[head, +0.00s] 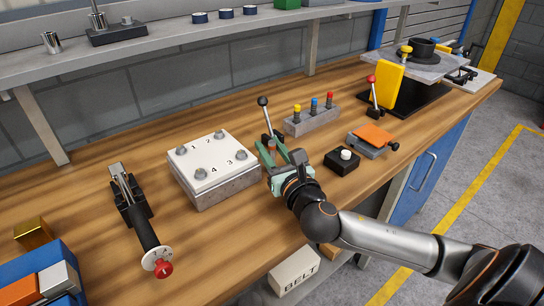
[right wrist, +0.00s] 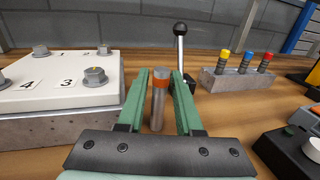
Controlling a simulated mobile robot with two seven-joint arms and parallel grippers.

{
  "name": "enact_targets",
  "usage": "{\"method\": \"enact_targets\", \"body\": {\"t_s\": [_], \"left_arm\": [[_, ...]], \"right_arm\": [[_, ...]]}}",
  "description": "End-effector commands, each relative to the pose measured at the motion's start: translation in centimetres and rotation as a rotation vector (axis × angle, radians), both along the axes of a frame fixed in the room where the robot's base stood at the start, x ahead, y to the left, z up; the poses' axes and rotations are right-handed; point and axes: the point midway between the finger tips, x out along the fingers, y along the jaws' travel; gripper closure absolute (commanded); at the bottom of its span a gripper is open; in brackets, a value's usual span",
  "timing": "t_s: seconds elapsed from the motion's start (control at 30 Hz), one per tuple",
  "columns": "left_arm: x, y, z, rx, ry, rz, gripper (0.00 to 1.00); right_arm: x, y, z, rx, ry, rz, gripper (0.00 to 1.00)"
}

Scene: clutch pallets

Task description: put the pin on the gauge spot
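A grey metal pin (right wrist: 158,105) with an orange band near its top stands upright between the fingers of my right gripper (right wrist: 160,85) in the right wrist view. The green fingers are close to it on both sides; I cannot tell whether they press on it or whether its foot touches the bench. In the head view the right gripper (head: 270,148) is low over the bench, right of the numbered block, and the pin is not clear there. I cannot make out which place is the gauge spot. My left gripper is out of view.
The white-topped block (head: 212,170) with bolts is just left of the gripper. A black-knobbed lever (head: 263,102) rises close beyond the fingers. A rack (head: 298,127) of coloured pegs and a black button box (head: 341,164) are to the right. A red-knobbed tool (head: 146,230) lies left.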

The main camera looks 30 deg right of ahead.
Motion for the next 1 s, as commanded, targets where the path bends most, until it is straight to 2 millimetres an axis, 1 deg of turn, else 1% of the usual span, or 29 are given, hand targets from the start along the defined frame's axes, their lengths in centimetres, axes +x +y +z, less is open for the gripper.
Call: {"method": "enact_targets", "body": {"t_s": [0.03, 0.17, 0.43, 0.73, 1.0], "left_arm": [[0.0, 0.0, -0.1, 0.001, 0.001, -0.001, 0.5], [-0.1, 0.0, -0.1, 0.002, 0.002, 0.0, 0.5], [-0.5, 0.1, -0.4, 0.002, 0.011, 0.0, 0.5], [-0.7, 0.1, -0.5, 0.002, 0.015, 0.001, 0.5], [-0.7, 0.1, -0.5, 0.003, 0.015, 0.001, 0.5]], "right_arm": [[0.7, -0.2, 0.0, 0.001, -0.002, -0.003, 0.66], [1.8, -0.3, 0.0, 0.0, -0.001, 0.0, 0.66], [2.0, -0.4, -0.1, -0.001, 0.001, 0.0, 0.66], [2.0, -0.4, -0.1, -0.001, 0.001, 0.0, 0.99], [2.0, -0.4, 0.0, -0.001, 0.0, 0.0, 1.0]]}}
